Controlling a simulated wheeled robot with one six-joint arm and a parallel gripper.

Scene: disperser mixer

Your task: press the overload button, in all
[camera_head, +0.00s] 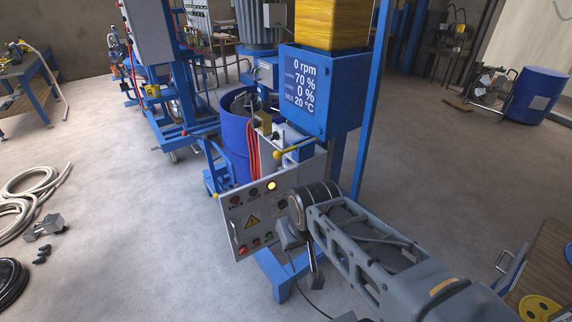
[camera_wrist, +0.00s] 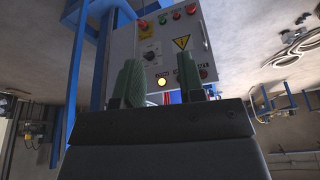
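The white control panel (camera_head: 241,232) hangs tilted on the mixer's blue frame. In the wrist view the panel (camera_wrist: 124,42) appears turned over. It has a lit amber button (camera_head: 271,185), which also shows in the wrist view (camera_wrist: 161,83), dark red buttons (camera_head: 235,200), a yellow warning triangle (camera_head: 252,221) and small red and green buttons. The labels are too small to read, so I cannot tell which button is overload. My gripper (camera_wrist: 159,64) has its two green fingers apart and empty, in front of the panel. Its fingertips are hidden in the head view.
A blue display box (camera_head: 308,90) reads 0 rpm above the panel. A yellow-knobbed lever (camera_head: 293,149) sticks out just above it. A blue drum (camera_head: 236,140) stands behind. A wooden table (camera_head: 546,265) is at lower right. Coiled hoses (camera_head: 35,190) lie at left.

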